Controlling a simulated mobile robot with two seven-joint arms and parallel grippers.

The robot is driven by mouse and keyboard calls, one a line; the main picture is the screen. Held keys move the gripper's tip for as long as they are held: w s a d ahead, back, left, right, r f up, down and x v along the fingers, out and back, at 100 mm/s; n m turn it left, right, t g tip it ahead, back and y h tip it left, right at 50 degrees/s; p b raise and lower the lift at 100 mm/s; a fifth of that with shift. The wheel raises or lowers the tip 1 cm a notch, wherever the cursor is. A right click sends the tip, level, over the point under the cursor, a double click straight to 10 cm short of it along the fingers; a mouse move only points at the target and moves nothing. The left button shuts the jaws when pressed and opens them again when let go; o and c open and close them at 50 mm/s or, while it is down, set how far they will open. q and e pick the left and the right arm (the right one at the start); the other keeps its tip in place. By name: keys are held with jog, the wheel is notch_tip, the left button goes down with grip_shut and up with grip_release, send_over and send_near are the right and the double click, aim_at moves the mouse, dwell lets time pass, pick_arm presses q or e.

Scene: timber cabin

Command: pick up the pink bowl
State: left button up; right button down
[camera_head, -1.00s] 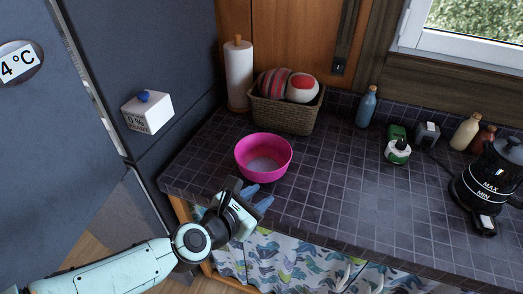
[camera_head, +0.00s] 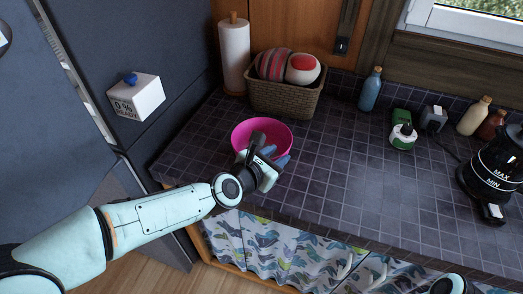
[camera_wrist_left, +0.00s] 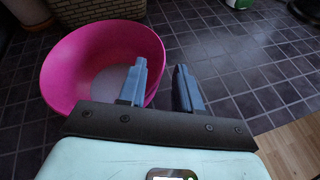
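The pink bowl (camera_head: 279,133) stands upright on the dark tiled counter, near its left end, and looks empty. In the left wrist view the bowl (camera_wrist_left: 75,62) fills the left side. My left gripper (camera_head: 277,156) is at the bowl's near right side and covers part of it in the head view. Its two blue fingers (camera_wrist_left: 161,66) are apart, with a gap between them. In the wrist view the left finger overlaps the bowl and the right finger is over the tiles. I cannot tell whether either touches the rim. My right gripper is out of view.
A wicker basket (camera_head: 285,100) with two round items stands behind the bowl, beside a paper towel roll (camera_head: 234,58). A blue bottle (camera_head: 371,90), a green-and-white bottle (camera_head: 403,137) and a black kettle (camera_head: 492,172) stand to the right. The counter's middle is clear.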

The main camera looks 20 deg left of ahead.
aim_at(283, 152)
pick_arm(q)
jog(key=x, duration=0.4)
jog(key=shift+w, duration=0.15)
grip_shut()
jog(key=shift+f, duration=0.1)
dwell(1.1)
